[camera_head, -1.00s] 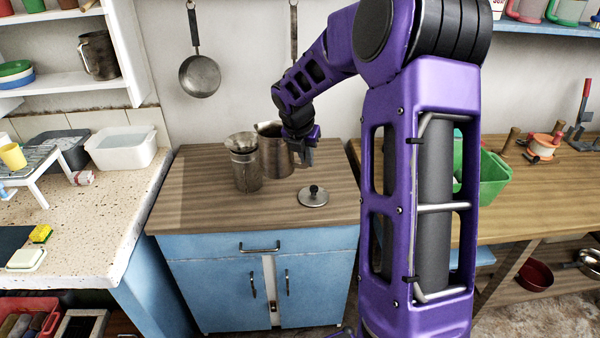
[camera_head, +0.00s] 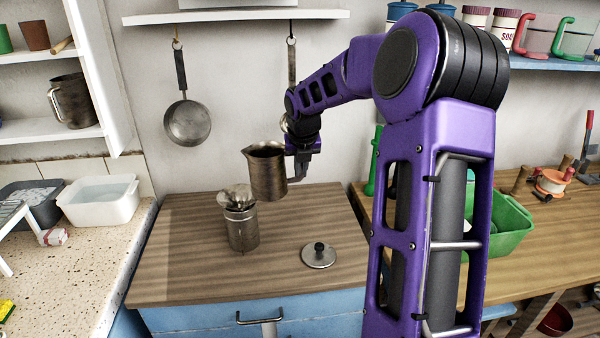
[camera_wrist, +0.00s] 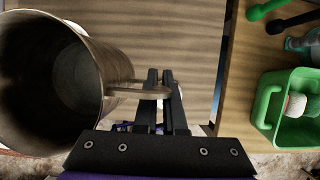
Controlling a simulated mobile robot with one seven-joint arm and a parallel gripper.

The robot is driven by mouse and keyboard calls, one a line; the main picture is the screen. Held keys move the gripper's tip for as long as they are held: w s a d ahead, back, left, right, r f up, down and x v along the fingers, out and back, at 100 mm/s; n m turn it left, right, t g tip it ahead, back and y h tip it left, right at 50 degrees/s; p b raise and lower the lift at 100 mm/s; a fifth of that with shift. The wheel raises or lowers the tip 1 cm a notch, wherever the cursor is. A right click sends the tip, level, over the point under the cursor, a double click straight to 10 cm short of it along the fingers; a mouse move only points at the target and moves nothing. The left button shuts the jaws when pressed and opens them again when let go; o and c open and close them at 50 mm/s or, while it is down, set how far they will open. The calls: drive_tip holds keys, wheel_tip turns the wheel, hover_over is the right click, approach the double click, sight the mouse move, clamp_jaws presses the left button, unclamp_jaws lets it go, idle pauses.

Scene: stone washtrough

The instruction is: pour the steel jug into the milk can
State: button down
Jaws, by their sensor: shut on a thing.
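The steel jug (camera_head: 267,172) is upright and held above the wooden counter, its spout toward the left. My gripper (camera_head: 303,163) is at its right side, shut on the handle. In the wrist view the steel jug (camera_wrist: 100,70) fills the left side, and my gripper (camera_wrist: 162,95) has its fingers on the handle. The inside of the jug looks dark; I cannot tell its contents. The milk can (camera_head: 242,228) stands on the counter below and left of the jug, with a funnel (camera_head: 236,197) in its mouth. The can's lid (camera_head: 318,255) lies on the counter to its right.
A white basin (camera_head: 100,203) stands on the speckled worktop at left. A pan (camera_head: 187,122) hangs on the wall behind. A green bin (camera_head: 507,230) sits on the right-hand bench. The counter around the can is mostly clear.

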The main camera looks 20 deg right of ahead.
drive_tip(key=shift+s+d+r+n+g+h+b, duration=0.1)
drive_tip(key=shift+d+r+n+g+h+b, duration=0.1)
drive_tip(key=shift+r+h+b, duration=0.6)
drive_tip(key=shift+d+r+n+g+h+b, duration=0.1)
drive_tip(key=shift+r+g+h+b, duration=0.1)
drive_tip(key=shift+r+h+b, duration=0.6)
drive_tip(key=shift+r, duration=0.15)
drive_tip(key=shift+r, duration=0.1)
drive_tip(key=shift+a+r+n+h+p, duration=0.1)
drive_tip(key=shift+r+n+h+p, duration=0.2)
drive_tip(key=shift+r+h+p, duration=0.55)
drive_tip(key=shift+a+r+g+h, duration=0.15)
drive_tip(key=shift+r+g+h, duration=0.1)
drive_tip(key=shift+g+h, duration=0.1)
drive_tip(key=shift+r+h+p, duration=0.2)
drive_tip(key=shift+h+p, duration=0.1)
drive_tip(key=shift+p, duration=0.15)
drive_tip(key=shift+a+r, duration=0.1)
drive_tip(key=shift+r, duration=0.05)
idle(0.5)
drive_tip(key=shift+w+a+r+n+h+p, duration=0.2)
drive_tip(key=shift+r+n+h+p, duration=0.1)
drive_tip(key=shift+h+p, duration=0.25)
